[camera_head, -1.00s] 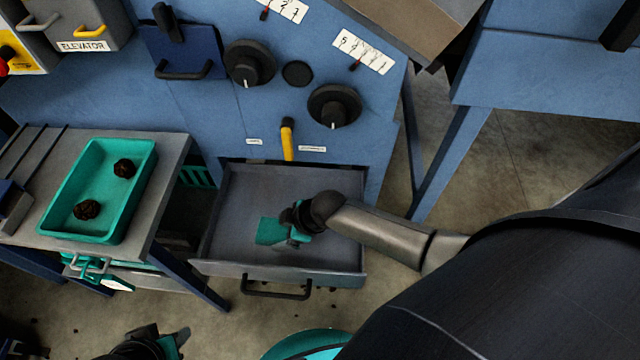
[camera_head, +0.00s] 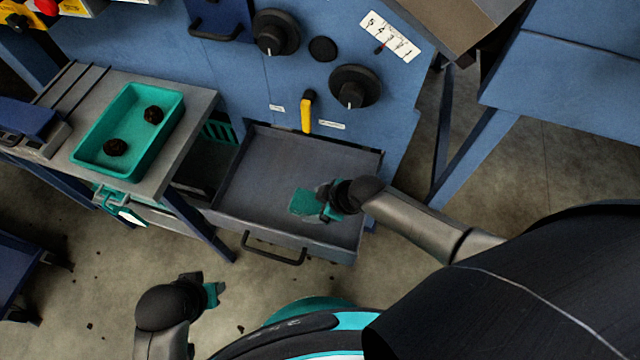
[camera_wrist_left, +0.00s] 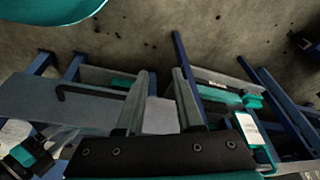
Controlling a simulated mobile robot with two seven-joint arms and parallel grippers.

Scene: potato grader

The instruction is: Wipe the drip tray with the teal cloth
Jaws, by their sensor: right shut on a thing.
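The drip tray (camera_head: 262,172) is a grey metal drawer pulled out of the blue machine, with a black handle on its front. The teal cloth (camera_head: 303,203) lies flat on the tray floor, right of the middle and towards the front. My right gripper (camera_head: 324,202) is low in the tray, shut on the cloth's right part and hiding some of it. My left gripper (camera_head: 214,293) is outside the tray, over the floor in front and to the left. In the left wrist view its two fingers (camera_wrist_left: 162,95) stand apart with nothing between them.
A teal bin (camera_head: 132,132) with two dark lumps stands on a grey side table (camera_head: 190,120) left of the tray. A yellow-handled lever (camera_head: 307,114) and black knobs are on the machine above the tray. Bare concrete floor lies in front.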

